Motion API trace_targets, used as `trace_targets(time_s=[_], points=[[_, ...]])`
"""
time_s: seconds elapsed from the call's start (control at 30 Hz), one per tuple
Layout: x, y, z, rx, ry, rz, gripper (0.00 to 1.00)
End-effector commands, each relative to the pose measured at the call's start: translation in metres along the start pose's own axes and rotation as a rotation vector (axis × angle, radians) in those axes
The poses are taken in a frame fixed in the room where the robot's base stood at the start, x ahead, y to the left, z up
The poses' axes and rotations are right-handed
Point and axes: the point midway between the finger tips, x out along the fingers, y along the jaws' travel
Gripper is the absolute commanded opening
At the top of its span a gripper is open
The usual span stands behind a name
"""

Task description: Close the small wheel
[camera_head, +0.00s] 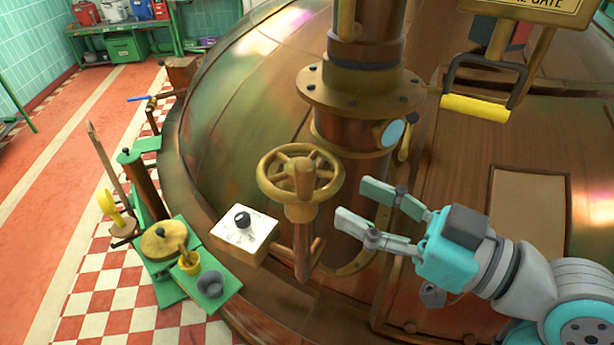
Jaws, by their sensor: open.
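The small wheel (300,173) is a brass handwheel with spokes and a raised central hub. It sits on top of a short copper stem near the middle of the head view, in front of the big kettle. My gripper (352,203) comes in from the right and points left toward the wheel. Its two teal and grey fingers are open and empty. The fingertips are just right of the wheel's rim and slightly below it in the picture, with a gap that looks small. I cannot tell the wheel's turn position.
A thick flanged copper pipe (362,85) rises behind the wheel. A white box with a black knob (240,232) is left of the stem. A yellow-handled bar (476,107) hangs at upper right. A green stand with pots (165,248) is at lower left. Open checkered floor lies beyond.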

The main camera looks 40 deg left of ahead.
Motion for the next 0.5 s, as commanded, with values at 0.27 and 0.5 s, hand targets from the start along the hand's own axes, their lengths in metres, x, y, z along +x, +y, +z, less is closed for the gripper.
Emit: trace_targets(time_s=[0.27, 0.5], points=[[0.049, -0.001, 0.0, 0.001, 0.001, -0.003, 0.53], [0.08, 0.0, 0.0, 0.001, 0.001, 0.0, 0.53]])
